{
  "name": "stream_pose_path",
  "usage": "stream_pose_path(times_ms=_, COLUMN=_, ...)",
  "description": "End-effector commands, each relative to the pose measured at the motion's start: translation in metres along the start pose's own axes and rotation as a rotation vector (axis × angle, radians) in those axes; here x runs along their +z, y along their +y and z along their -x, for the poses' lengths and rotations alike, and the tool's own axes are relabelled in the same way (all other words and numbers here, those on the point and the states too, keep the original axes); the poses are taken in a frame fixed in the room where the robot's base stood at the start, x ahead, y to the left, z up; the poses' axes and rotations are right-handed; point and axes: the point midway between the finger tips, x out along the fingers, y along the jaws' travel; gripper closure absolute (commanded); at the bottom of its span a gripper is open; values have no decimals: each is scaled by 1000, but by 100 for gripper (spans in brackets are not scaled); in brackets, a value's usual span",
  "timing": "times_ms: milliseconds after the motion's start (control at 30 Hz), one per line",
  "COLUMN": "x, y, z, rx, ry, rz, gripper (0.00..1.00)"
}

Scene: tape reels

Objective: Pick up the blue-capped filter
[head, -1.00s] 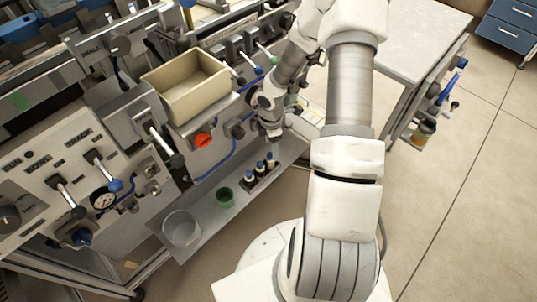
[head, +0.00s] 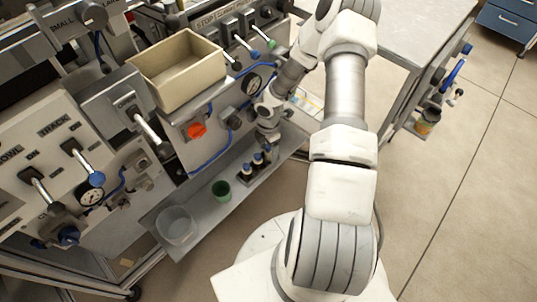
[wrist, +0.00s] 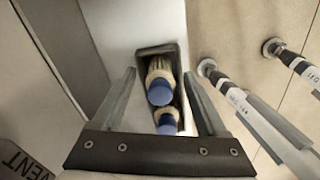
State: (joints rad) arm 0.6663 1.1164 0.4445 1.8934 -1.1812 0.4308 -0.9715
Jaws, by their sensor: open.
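Blue-capped filters stand in a small dark rack. In the wrist view, one filter with a pale ribbed body and blue cap (wrist: 160,92) is between my open fingers, and a second blue cap (wrist: 167,122) is just below it. In the head view, dark filters with blue caps (head: 257,158) stand in a row on the grey shelf (head: 215,205). My gripper (wrist: 159,75) is open and empty, its fingers either side of the rack (wrist: 176,52). In the head view my gripper (head: 268,140) is just above the rack's far end, hiding part of it.
The machine panel with a beige bin (head: 178,72), red knob (head: 197,130) and levers rises on the left. In the wrist view, two slanting rods (wrist: 250,110) run close on the right.

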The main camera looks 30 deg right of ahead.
Motion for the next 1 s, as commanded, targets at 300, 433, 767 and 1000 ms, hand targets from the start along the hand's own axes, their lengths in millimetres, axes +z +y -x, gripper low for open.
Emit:
stream_pose_path(times_ms=300, x=0, y=0, z=1, rx=0, ry=0, rz=0, gripper=50)
stream_pose_path(times_ms=433, x=0, y=0, z=1, rx=0, ry=0, rz=0, gripper=73)
stream_pose_path(times_ms=767, x=0, y=0, z=1, rx=0, ry=0, rz=0, gripper=100)
stream_pose_path(times_ms=1000, x=0, y=-1, z=4, rx=0, ry=0, rz=1, gripper=100)
